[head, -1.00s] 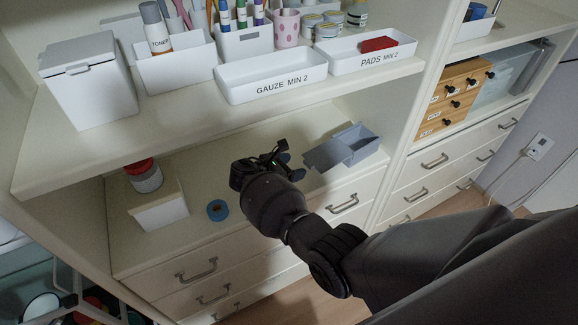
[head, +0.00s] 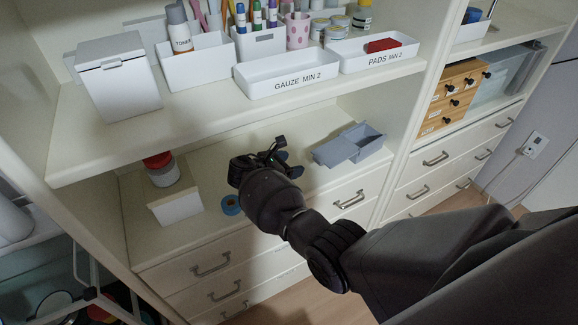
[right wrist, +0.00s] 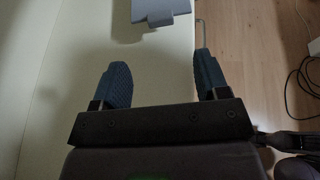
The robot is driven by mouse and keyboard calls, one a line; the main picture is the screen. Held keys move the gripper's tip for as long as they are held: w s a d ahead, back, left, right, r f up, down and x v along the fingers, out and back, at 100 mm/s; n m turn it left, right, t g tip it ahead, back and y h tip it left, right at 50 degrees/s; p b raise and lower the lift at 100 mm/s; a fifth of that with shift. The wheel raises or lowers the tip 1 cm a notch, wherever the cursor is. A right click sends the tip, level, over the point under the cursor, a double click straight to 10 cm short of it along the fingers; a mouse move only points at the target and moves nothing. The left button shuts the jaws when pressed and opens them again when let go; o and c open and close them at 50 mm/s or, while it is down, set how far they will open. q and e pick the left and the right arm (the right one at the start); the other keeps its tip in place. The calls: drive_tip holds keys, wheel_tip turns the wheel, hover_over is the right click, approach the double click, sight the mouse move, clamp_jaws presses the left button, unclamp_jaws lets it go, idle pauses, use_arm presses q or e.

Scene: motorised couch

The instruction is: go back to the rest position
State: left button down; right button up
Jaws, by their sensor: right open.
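My right gripper (head: 272,158) is in the head view, above the lower counter of the shelf unit, between a roll of blue tape and a grey tray. In the right wrist view its two dark blue fingers (right wrist: 163,82) stand wide apart with nothing between them. Below them are the pale counter and the wooden floor. My right arm comes in from the lower right of the head view. My left gripper is not in either view.
The grey tray (head: 350,144) lies on the lower counter (head: 310,178), and the blue tape (head: 231,205) is just left of my gripper. The upper shelf holds a gauze bin (head: 287,77) and a pads bin (head: 372,51).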

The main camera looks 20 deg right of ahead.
idle(0.5)
drive_tip(key=w+a+r+m+t+y, duration=0.4)
drive_tip(key=w+a+m+t+y, duration=0.35)
drive_tip(key=m+y, duration=0.2)
use_arm(q)
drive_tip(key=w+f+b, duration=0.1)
drive_tip(key=b, duration=0.2)
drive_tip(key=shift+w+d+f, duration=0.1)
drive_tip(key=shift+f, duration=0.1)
use_arm(e)
drive_tip(key=s+d+f+m+y, duration=0.1)
drive_tip(key=s+d+f+m, duration=0.2)
drive_tip(key=s, duration=1)
drive_tip(key=s+d+f+m+y, duration=0.1)
drive_tip(key=s+d+f+m, duration=0.2)
drive_tip(key=s, duration=1)
drive_tip(key=s+d+f+m+t+y, duration=0.1)
drive_tip(key=s+d+f+m, duration=0.2)
drive_tip(key=s, duration=1)
wheel_tip(320, 180, down, 4)
drive_tip(key=shift+s+r+m, duration=0.15)
drive_tip(key=shift+r+m, duration=0.1)
drive_tip(key=shift+m, duration=0.3)
